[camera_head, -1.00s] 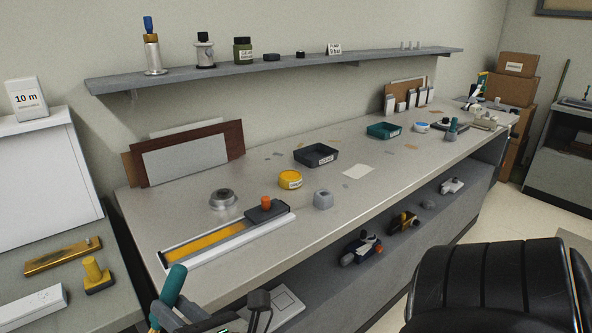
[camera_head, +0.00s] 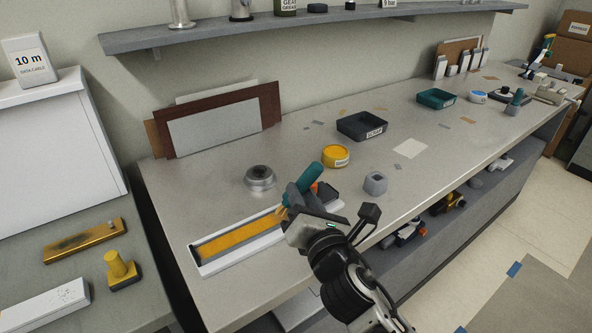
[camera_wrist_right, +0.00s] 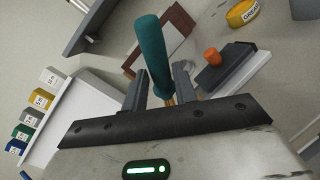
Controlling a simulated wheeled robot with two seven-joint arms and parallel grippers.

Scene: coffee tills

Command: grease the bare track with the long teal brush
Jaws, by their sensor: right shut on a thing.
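My right gripper (camera_head: 296,197) is shut on the teal brush (camera_head: 309,178), whose handle tilts up between the fingers. In the right wrist view the teal handle (camera_wrist_right: 152,55) stands between the two dark fingers. The track (camera_head: 235,238) is a golden strip in a white frame along the bench front. The brush is over the track's right end; a tan tip shows below the fingers, and I cannot tell whether it touches. A dark carriage with an orange knob (camera_wrist_right: 212,56) sits at that end, partly hidden in the head view. My left gripper is not in view.
A yellow grease tin (camera_head: 336,156), a metal ring (camera_head: 260,177) and a small grey cup (camera_head: 375,183) stand near the track. A dark scrap tray (camera_head: 362,126) is further back. Boards (camera_head: 215,125) lean on the wall. The bench between is mostly clear.

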